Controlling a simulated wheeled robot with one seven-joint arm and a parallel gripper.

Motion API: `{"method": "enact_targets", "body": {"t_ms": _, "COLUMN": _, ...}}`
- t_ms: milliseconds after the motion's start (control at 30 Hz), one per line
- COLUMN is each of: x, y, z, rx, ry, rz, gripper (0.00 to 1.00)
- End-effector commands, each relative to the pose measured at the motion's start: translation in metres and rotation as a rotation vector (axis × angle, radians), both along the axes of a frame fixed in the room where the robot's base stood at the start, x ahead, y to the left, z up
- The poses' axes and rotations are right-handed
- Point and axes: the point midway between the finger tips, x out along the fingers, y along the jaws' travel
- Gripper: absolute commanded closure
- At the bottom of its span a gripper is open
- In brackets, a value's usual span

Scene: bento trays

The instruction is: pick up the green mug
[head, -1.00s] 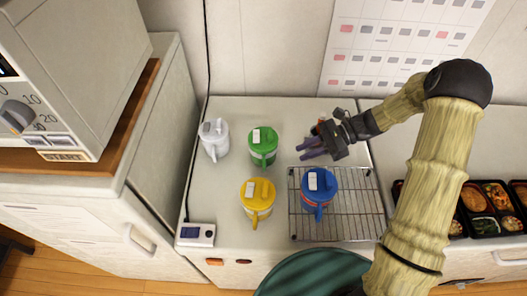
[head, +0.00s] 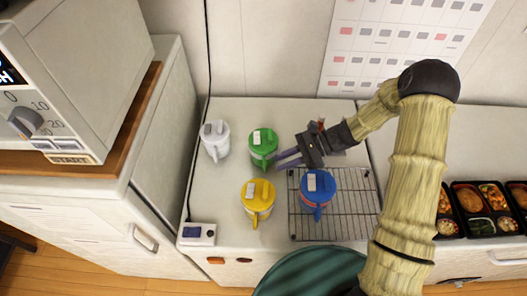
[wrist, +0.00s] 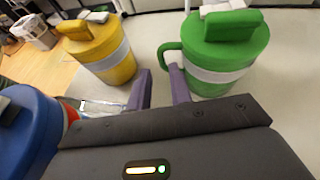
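The green mug (head: 264,148) stands upright on the white counter, with a green lid and a pale band. In the wrist view the green mug (wrist: 220,60) is ahead, its handle on the left side near the fingertips. My gripper (head: 282,160) is just right of the green mug, its purple fingers pointing at it. In the wrist view my gripper (wrist: 160,82) is open, with the fingers apart. One finger is close to the handle; whether it touches I cannot tell. Nothing is held.
A yellow mug (head: 257,203) stands in front of the green one, and a white mug (head: 215,141) to its left. A blue mug (head: 318,193) stands on the wire rack (head: 345,228). A calendar hangs behind; bento trays (head: 484,229) lie at right.

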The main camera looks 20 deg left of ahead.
Motion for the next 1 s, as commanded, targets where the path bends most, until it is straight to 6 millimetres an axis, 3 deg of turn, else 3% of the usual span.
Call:
{"method": "enact_targets", "body": {"t_ms": 400, "x": -0.018, "y": 0.041, "z": -0.018, "rx": 0.001, "ry": 0.001, "rz": 0.001, "gripper": 0.79}}
{"method": "enact_targets", "body": {"t_ms": 933, "x": -0.018, "y": 0.042, "z": -0.020, "rx": 0.001, "ry": 0.000, "rz": -0.001, "gripper": 0.79}}
{"method": "enact_targets", "body": {"t_ms": 1000, "x": -0.018, "y": 0.042, "z": -0.020, "rx": 0.001, "ry": 0.000, "rz": -0.001, "gripper": 0.93}}
